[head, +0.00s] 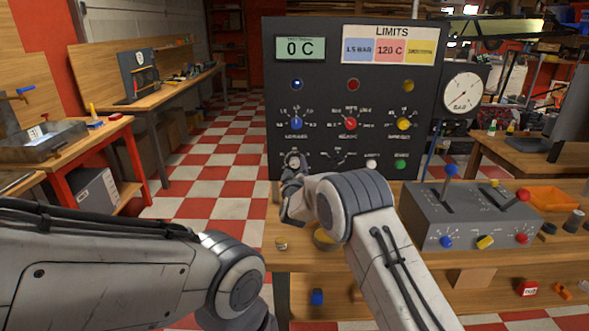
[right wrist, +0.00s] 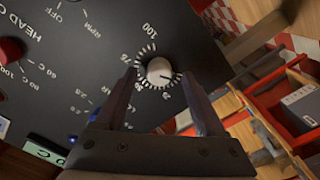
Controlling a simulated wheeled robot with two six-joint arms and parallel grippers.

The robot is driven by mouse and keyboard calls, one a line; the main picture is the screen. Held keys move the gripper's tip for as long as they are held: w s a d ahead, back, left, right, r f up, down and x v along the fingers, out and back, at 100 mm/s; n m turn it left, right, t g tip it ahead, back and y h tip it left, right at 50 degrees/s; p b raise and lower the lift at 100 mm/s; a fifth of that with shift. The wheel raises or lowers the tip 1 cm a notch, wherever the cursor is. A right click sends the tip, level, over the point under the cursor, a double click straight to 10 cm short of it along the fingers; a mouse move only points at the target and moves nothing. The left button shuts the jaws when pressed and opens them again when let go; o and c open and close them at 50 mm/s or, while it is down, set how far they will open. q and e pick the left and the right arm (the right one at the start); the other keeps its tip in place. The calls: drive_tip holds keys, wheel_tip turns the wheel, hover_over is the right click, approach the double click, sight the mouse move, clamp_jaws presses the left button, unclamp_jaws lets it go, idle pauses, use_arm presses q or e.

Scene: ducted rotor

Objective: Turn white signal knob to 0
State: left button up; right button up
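The white signal knob (right wrist: 160,71) sits on the dark control panel with a ring of white tick marks around it. A 100 shows above it in the right wrist view; a dark mark appears on its right side, but the exact reading is unclear. In the head view the knob (head: 294,160) is at the panel's lower left, partly hidden by my right gripper (head: 292,176). In the right wrist view my right gripper (right wrist: 158,78) is open, its fingers on either side of the knob, with visible gaps. My left arm shows, but its gripper is outside the view.
The panel (head: 275,60) carries blue (head: 297,123), red (head: 351,124) and yellow (head: 403,124) knobs, a 0 C display (head: 300,48) and a limits chart (head: 390,45). A grey lever box (head: 425,215) stands on the bench at right. A small yellow round item (head: 324,238) lies before the panel.

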drive_tip(key=s+b, duration=0.1)
drive_tip(key=s, duration=0.9)
drive_tip(key=shift+s, duration=0.25)
